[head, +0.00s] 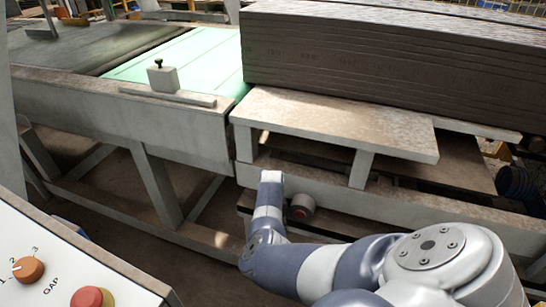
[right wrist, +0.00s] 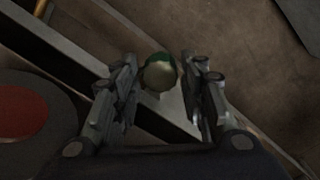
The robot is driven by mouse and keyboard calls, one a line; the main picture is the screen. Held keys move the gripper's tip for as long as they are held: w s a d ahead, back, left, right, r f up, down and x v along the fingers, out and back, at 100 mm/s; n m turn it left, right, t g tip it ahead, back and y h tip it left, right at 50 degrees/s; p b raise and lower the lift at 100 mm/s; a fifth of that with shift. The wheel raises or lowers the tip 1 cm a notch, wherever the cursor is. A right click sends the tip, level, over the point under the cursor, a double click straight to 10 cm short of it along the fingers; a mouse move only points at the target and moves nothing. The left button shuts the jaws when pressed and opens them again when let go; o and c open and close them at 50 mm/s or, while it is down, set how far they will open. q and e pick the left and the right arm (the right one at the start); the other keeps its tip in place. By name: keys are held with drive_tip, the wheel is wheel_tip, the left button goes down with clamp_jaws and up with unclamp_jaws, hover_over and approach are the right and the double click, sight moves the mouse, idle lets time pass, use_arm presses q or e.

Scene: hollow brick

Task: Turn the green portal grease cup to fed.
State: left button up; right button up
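A round cup with a brassy cap and a dark green rim (right wrist: 158,74) shows in the right wrist view, in front of a pale metal bar; I take it to be the green portal grease cup. My right gripper (right wrist: 160,68) is open, with one finger on each side of the cup and a small gap visible on both sides. Whether its fingers are level with the cup in depth, and where the cup is turned, I cannot tell. In the head view my right arm reaches down beside the machine frame, and its fingers are hidden. My left gripper is not in view.
A dark-rimmed disc with a red face (right wrist: 22,115) lies close left of the right gripper. A control panel (head: 55,255) stands at lower left.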

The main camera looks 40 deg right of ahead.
drive_tip(key=shift+f, duration=0.5)
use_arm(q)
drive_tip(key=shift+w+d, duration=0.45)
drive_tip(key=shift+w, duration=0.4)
use_arm(e)
drive_tip(key=c, duration=0.7)
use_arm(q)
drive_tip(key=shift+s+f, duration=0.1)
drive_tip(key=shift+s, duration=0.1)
use_arm(e)
drive_tip(key=shift+c, duration=0.5)
